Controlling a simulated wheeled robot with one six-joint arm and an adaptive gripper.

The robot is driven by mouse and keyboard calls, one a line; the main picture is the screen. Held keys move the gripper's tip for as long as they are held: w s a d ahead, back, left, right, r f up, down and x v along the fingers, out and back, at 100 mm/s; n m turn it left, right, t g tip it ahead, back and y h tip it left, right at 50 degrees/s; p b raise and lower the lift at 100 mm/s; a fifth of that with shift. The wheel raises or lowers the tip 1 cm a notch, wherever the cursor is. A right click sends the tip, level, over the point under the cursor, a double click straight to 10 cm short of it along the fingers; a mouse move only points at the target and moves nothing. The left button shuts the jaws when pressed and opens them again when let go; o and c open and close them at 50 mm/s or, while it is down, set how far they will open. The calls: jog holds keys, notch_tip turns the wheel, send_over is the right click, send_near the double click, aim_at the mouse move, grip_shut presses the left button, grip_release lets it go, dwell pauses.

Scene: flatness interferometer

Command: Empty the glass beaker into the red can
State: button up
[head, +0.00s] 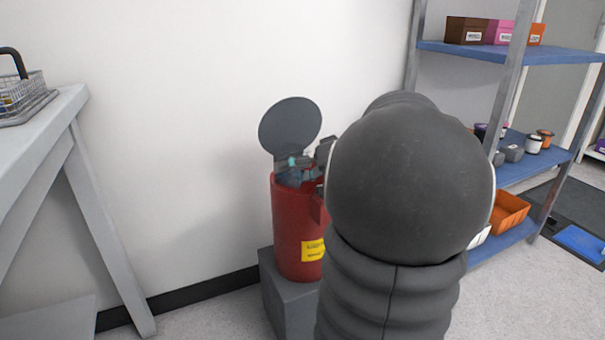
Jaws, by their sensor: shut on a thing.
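The red can (288,232) stands upright on a grey block, with a yellow label on its front. Its round grey lid (290,125) is swung up at the back, so the can is open. My gripper (308,165) is at the can's mouth, partly hidden behind my dark arm. It is shut on the glass beaker (291,175), a small clear shape with a teal patch, seen at the can's opening and overlapping its rim. The beaker's exact tilt and contents are too small to tell. My arm hides the can's right side.
The grey block (286,296) under the can stands near the white wall. A grey table (52,137) with a wire basket (28,100) is at left. A blue-shelved rack (495,52) with boxes, jars and an orange bin (510,211) is at right. Floor between table and block is clear.

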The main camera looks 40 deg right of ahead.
jog(key=shift+f, duration=0.15)
jog(key=r+m+y+p, duration=0.1)
jog(key=p, duration=0.1)
jog(key=shift+r+p, duration=0.3)
jog(key=shift+r, duration=0.1)
jog(key=shift+m+g+y+p, duration=0.3)
jog(key=shift+m+p, duration=0.1)
jog(key=shift+p, duration=0.8)
jog(key=shift+r+m+p, duration=0.25)
jog(key=shift+m+p, duration=0.15)
jog(key=shift+p, duration=0.75)
jog(key=shift+f+m+g+y+p, duration=0.3)
jog(key=shift+m+y+p, duration=0.35)
jog(key=shift+p, duration=0.95)
jog(key=shift+w+d+f+m+y+p, duration=0.15)
jog(key=shift+w+d+m+y+p, duration=0.25)
jog(key=shift+p, duration=0.35)
jog(key=shift+w+d+f+m+y+p, duration=0.15)
jog(key=shift+d+p, duration=0.3)
jog(key=shift+p, duration=0.3)
jog(key=shift+w+d+r+m+y+p, duration=0.15)
jog(key=shift+r+m+y+p, duration=0.15)
jog(key=shift+r+m+p, duration=0.3)
jog(key=shift+w+d+f+m+y, duration=0.1)
jog(key=shift+d+f+m+y, duration=0.15)
jog(key=shift+f+m+y, duration=0.25)
